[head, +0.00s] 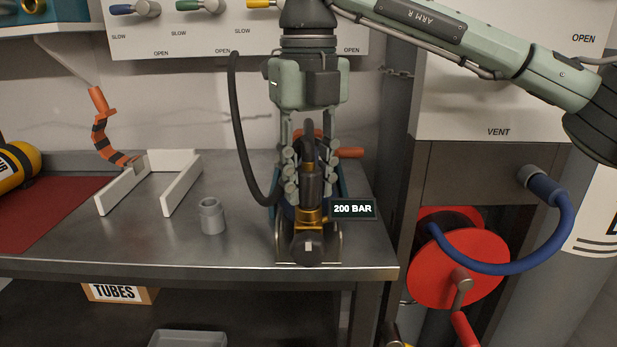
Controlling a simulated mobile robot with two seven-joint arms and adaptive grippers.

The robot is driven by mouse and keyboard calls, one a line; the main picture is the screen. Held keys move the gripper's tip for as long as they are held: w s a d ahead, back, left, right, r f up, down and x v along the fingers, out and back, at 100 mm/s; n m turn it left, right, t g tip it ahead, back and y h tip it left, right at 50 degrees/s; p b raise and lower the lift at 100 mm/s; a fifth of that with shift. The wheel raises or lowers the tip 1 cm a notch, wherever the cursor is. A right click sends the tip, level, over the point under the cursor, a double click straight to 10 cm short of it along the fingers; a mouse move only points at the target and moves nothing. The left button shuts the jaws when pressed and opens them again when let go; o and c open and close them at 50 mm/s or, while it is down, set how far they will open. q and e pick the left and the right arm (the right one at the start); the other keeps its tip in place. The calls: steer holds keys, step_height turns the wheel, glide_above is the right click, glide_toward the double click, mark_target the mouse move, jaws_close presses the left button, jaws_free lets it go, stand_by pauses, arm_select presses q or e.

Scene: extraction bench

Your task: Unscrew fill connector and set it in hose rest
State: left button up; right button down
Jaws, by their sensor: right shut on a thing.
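My right gripper (311,183) points down at the front of the bench, its grey fingers shut around the fill connector (312,188), a dark cylinder with a hose bending over its top. The connector stands upright above a brass valve (308,217) with a dark round knob (308,248). It appears to be on the valve; whether the thread is engaged cannot be told. A blue cylinder lies behind, mostly hidden by the gripper. A small grey cup-like holder (212,217), possibly the hose rest, stands empty-looking to the left. My left gripper is not in view.
A tag (352,209) reads 200 BAR. A black hose (241,125) loops down left of my gripper. A white U-shaped bracket (182,186) stands left on the bench (170,242). A red reel (425,272) with blue hose (560,235) is at the right.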

steer(key=n+p, duration=0.1)
steer(key=n, duration=0.6)
steer(key=shift+r+p, duration=0.1)
steer(key=shift+p, duration=0.2)
steer(key=n+p, duration=0.1)
steer(key=n, duration=0.4)
steer(key=shift+n, duration=0.3)
steer(key=c, duration=1.5)
jaws_free()
steer(key=shift+n, duration=0.6)
steer(key=o, duration=0.4)
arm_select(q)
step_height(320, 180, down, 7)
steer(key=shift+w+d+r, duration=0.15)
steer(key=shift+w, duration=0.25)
